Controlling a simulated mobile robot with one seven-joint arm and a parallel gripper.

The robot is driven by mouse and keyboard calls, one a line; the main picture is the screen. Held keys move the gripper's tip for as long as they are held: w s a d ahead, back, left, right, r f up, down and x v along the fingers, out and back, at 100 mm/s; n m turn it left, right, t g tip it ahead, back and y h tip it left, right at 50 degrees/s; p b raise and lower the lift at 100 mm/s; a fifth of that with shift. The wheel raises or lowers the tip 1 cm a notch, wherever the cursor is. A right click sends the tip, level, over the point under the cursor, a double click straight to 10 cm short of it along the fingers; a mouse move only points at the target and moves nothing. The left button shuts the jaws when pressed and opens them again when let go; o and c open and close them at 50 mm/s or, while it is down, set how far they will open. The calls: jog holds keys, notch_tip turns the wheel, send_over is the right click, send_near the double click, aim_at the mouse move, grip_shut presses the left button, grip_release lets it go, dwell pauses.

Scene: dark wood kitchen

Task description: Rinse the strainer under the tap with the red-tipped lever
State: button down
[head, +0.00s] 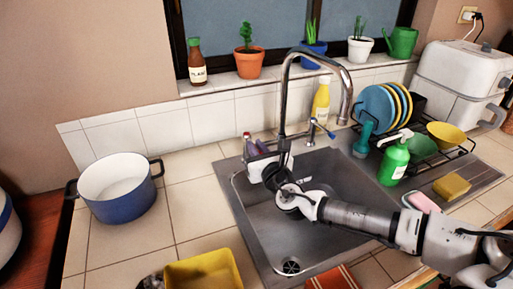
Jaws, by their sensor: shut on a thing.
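My gripper (277,180) is over the left part of the sink (300,235), below and in front of the tap (284,105). It is shut on a dark, round thing that is mostly hidden by the hand; I cannot tell for sure whether this is the strainer. The tap has a tall curved spout whose end hangs to the right of my gripper. A lever with blue tips (323,129) stands right of the tap's base. A small reddish tip (247,136) shows left of the tap; I cannot tell whether it belongs to a lever.
A white caddy (253,170) stands at the sink's back left. A blue pot (120,203) is on the left counter and a yellow container (203,273) in front. A green soap bottle (394,163), a dish rack (455,158) and a sponge (452,187) are at right.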

jog(key=m+h, duration=0.1)
jog(key=a+m+h, duration=0.1)
jog(key=t+h, duration=0.1)
jog(key=h, duration=0.1)
jog(key=shift+s+a+m, duration=0.2)
jog(key=shift+a+m, duration=0.15)
jog(key=shift+m, duration=0.05)
jog(key=c, duration=1.4)
grip_release()
jog(key=shift+c, duration=0.2)
